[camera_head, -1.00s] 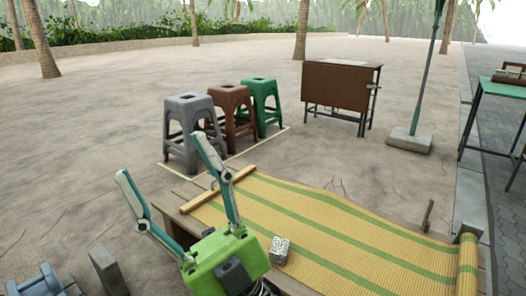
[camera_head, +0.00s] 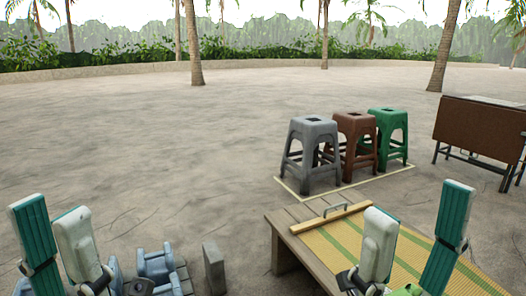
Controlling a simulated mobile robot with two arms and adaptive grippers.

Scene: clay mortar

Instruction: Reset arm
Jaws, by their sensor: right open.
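My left gripper (camera_head: 48,206) stands at the lower left of the head view. Its two teal and pale fingers point up with a gap between them, and nothing shows in it. My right gripper (camera_head: 419,198) stands at the lower right, its two fingers wide apart and empty. It covers part of the low wooden table (camera_head: 290,229) and the yellow, green-striped mat (camera_head: 330,243) behind it. A wooden bar (camera_head: 318,220) lies along the mat's far left edge. The palms of both grippers are largely cut off by the bottom edge.
Grey (camera_head: 313,150), brown (camera_head: 357,140) and green (camera_head: 389,134) stools stand behind the table. A brown folding table (camera_head: 478,135) is at the right. Blue-grey objects (camera_head: 158,268) and an upright grey slab (camera_head: 214,268) lie at the lower left. Open sand fills the middle.

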